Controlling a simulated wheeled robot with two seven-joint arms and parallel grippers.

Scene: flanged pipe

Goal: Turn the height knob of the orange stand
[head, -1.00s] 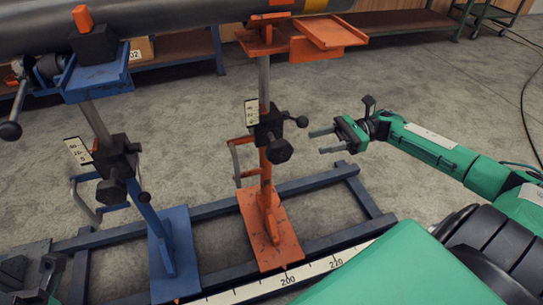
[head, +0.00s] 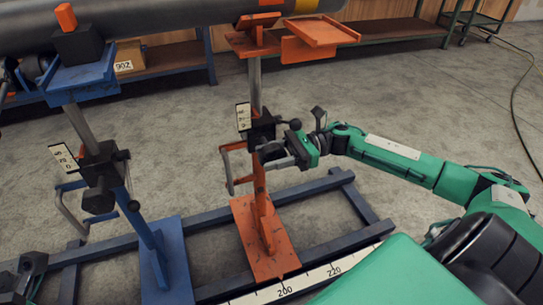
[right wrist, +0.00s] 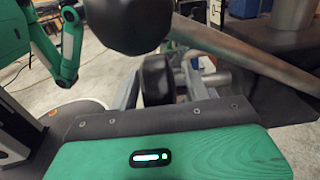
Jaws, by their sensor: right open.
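The orange stand (head: 262,243) stands upright on the blue frame, with a black clamp block (head: 262,128) on its post and a black ball-ended lever at the block's right. My right gripper (head: 272,155) is at the block from the right, its two grey fingers open around the dark height knob (head: 268,151), which they partly hide. In the right wrist view the round black knob (right wrist: 157,80) shows between the fingers; I cannot tell whether they touch it. A large black ball (right wrist: 126,24) and a rod lie close above the gripper there.
A blue stand (head: 165,255) with its own black clamp stands to the left. A grey pipe (head: 170,18) runs across the top. A white scale (head: 300,283) lies along the frame's front. Open concrete floor lies to the right.

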